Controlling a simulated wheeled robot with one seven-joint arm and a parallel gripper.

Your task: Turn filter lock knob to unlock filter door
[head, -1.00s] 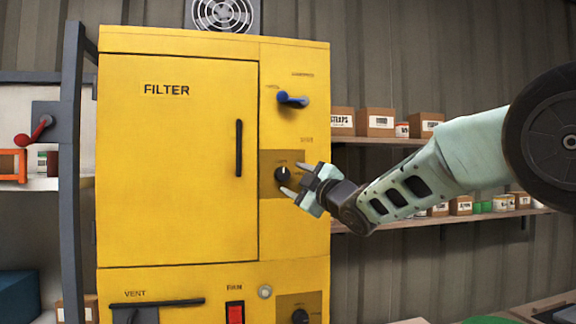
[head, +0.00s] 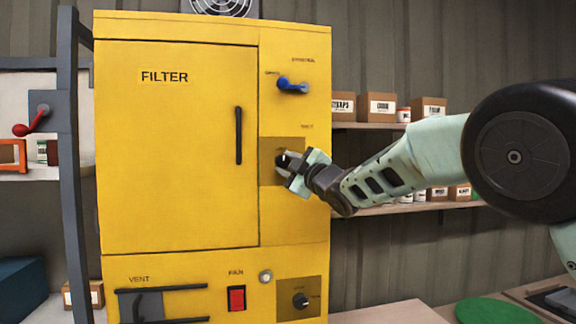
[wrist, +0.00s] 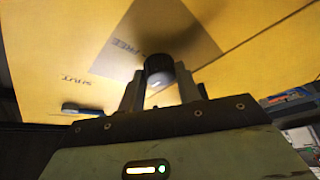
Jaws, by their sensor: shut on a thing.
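The yellow cabinet has a closed door marked FILTER (head: 175,150) with a black vertical handle (head: 238,135). Right of the door, a dark knob (head: 283,158) sits on a brown plate (head: 268,175), mostly hidden by my gripper (head: 289,166) in the head view. In the wrist view my gripper (wrist: 160,88) is shut on the knob (wrist: 158,68), one finger on each side. The words FREE and SHUT show near the plate there. The knob's pointer cannot be made out.
A blue lever (head: 292,86) is above the knob. Below are a red switch (head: 236,298), another black knob (head: 300,300) and the vent slide (head: 160,304). Shelves with boxes (head: 380,107) stand behind my arm. A grey post (head: 72,170) is left of the cabinet.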

